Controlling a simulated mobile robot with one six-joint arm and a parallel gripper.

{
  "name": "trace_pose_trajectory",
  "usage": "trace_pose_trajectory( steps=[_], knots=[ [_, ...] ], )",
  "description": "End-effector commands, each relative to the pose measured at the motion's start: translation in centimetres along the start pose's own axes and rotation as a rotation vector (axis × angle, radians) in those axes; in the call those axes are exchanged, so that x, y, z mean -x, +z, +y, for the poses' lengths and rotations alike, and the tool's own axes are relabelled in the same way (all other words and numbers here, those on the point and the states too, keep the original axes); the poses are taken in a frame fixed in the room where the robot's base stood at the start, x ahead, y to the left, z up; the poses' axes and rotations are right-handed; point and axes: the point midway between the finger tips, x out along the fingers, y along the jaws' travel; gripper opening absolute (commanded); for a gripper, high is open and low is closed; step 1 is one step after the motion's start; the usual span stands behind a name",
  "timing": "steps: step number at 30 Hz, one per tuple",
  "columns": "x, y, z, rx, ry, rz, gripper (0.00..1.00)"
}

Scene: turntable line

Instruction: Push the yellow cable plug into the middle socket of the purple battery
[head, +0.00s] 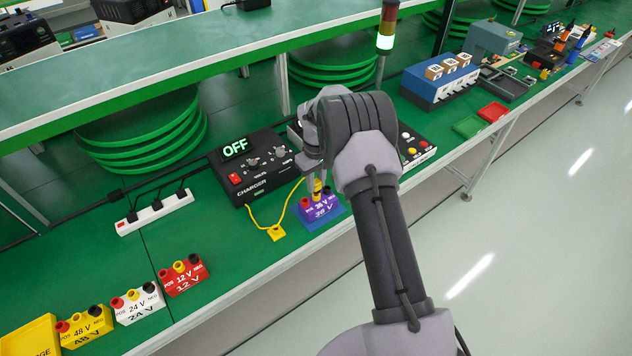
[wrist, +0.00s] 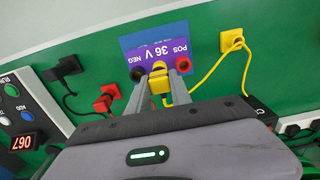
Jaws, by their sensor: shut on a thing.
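The purple battery (head: 322,208), marked 36 V, stands on a blue patch near the bench's front edge. It also shows in the wrist view (wrist: 150,48), with a black NEG socket (wrist: 137,74) and a red POS socket (wrist: 183,64). My gripper (head: 317,190) points down over the battery's middle. In the wrist view its fingers (wrist: 159,80) are shut on the yellow cable plug (wrist: 158,84), between the two outer sockets. The fingers and plug cover the middle socket; I cannot tell how deep the plug sits. The yellow cable (wrist: 212,70) runs from it.
A yellow block (head: 277,234) on the bench carries the cable toward the charger (head: 255,168), whose display reads OFF. Red (wrist: 104,98) and black (wrist: 62,68) plugs lie beside the battery. Red (head: 184,277), white (head: 137,303) and yellow (head: 84,326) batteries stand at the left.

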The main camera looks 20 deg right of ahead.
Motion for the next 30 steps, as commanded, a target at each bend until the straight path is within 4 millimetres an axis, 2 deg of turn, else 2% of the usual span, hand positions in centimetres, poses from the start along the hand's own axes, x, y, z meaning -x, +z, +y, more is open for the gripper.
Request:
trace_pose_trajectory(
  steps=[30],
  knots=[
    [-0.87,-0.01,0.01,0.0,0.0,0.0,0.0]
  ],
)
